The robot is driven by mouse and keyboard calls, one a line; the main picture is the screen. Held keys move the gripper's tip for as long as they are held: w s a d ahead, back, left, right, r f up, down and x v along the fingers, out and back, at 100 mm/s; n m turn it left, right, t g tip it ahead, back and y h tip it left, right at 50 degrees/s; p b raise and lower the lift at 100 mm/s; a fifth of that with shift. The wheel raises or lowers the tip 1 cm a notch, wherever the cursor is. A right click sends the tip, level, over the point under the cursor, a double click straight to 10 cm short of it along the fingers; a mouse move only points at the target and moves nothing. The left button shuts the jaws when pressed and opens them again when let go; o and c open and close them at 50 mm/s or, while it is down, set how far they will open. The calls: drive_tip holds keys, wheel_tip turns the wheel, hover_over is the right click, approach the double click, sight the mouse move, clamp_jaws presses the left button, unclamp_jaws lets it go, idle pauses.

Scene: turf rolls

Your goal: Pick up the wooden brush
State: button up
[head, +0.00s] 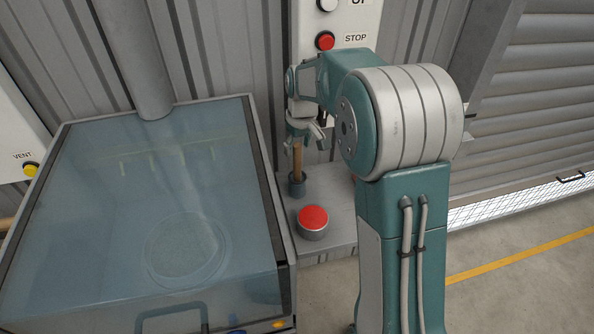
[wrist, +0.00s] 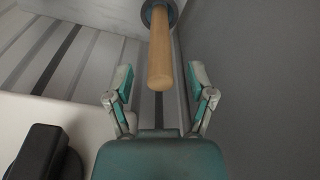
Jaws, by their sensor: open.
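The wooden brush shows as a plain light-brown handle (head: 298,160) standing upright in a small dark teal holder (head: 297,187) on the grey ledge. Its lower end is hidden in the holder. In the wrist view the handle (wrist: 160,55) points down from the top edge, with the holder's round rim (wrist: 173,8) behind it. My gripper (head: 304,134) is at the upper end of the handle in the head view. In the wrist view my gripper (wrist: 160,73) is open, with one finger on each side of the handle's free end and a visible gap on both sides.
A red-topped round button (head: 313,220) sits on the ledge near the holder. A glass-lidded cabinet (head: 262,190) stands at left. A control panel with a red STOP button (head: 325,41) is on the wall behind my gripper. A VENT box (head: 20,130) is far left.

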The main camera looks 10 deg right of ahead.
sight(297, 171)
wheel_tip(297, 171, down, 2)
drive_tip(key=shift+w+a+f, duration=0.1)
drive_tip(key=shift+w+f, duration=0.05)
clamp_jaws()
idle(0.3)
